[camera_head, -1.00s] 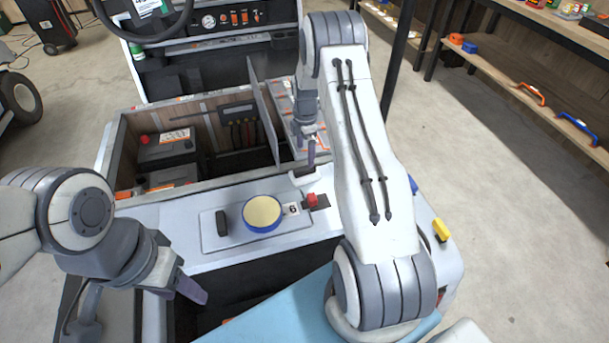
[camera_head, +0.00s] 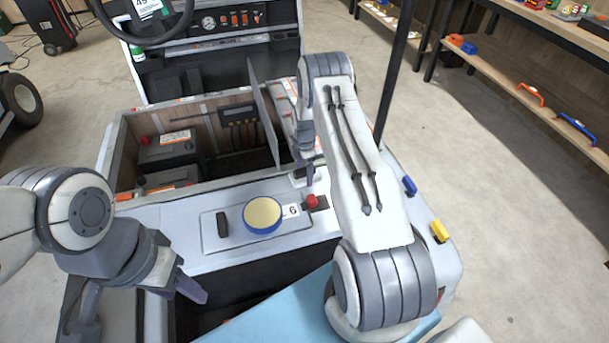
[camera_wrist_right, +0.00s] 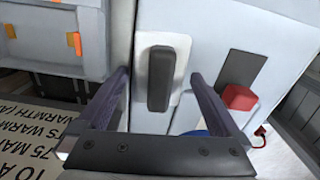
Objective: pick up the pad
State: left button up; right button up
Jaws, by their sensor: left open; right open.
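A dark, rounded oblong block (camera_wrist_right: 160,78), which looks like the pad, sits on a small white plate in the right wrist view. My right gripper (camera_wrist_right: 163,98) is open, its fingers on either side of the block with gaps. I cannot tell how far above it the fingertips are. In the head view the right arm largely hides this spot, and only part of the white plate shows below the gripper. My left gripper (camera_head: 190,285) is open and empty at the lower left, in front of the cart's top.
A cream disc with a blue rim (camera_head: 262,214), a black block (camera_head: 222,223) and a red knob (camera_head: 312,201) are on the cart top. An open battery bay (camera_head: 190,150) lies behind. Yellow (camera_head: 439,231) and blue (camera_head: 409,185) pieces are at the right edge.

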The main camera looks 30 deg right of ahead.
aim_at(304, 169)
jog(key=c, duration=1.2)
jog(key=shift+r, duration=0.15)
jog(key=shift+w+r, duration=0.1)
jog(key=shift+r, duration=0.5)
notch_tip(304, 169, up, 3)
jog(key=shift+f, duration=0.1)
jog(key=s+d+r+b, duration=0.1)
jog(key=s+d+r, duration=0.3)
jog(key=s, duration=0.7)
notch_tip(304, 169, up, 3)
jog(key=shift+f, duration=0.1)
jog(key=shift+d, duration=0.1)
jog(key=o, duration=0.6)
jog(key=c, duration=0.4)
